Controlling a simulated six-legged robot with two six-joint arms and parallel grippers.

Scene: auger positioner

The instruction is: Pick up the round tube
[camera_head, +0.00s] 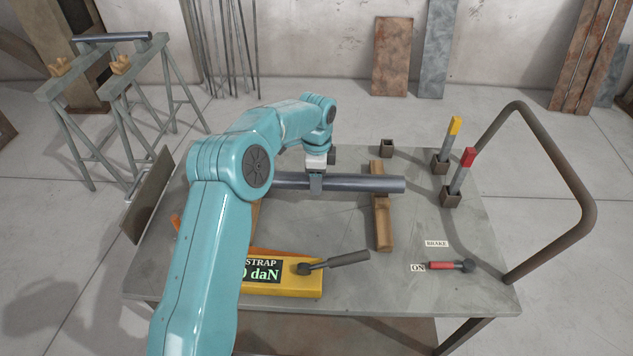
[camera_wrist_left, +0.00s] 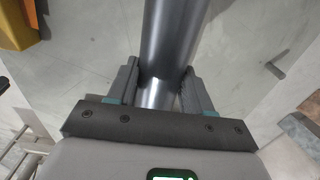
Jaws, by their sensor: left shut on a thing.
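The round tube (camera_head: 365,184) is a grey metal cylinder lying left to right above the cart top (camera_head: 330,230). Its right end lies at a wooden block (camera_head: 383,220); I cannot tell whether it rests on it or is slightly above. My left gripper (camera_head: 316,180) points down and is shut on the tube near its middle. In the left wrist view, the tube (camera_wrist_left: 172,40) runs between the two fingers of my left gripper (camera_wrist_left: 160,90). The tube's left part is hidden behind my left arm. My right gripper is not in view.
A yellow strap box (camera_head: 290,285) with a dark-handled lever (camera_head: 345,259) sits at the front. Red and yellow tipped posts (camera_head: 462,172) (camera_head: 448,145) stand at the right, by a tall bent handle rail (camera_head: 560,150). A red brake lever (camera_head: 447,265) is front right. Trestles (camera_head: 105,90) hold another pipe.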

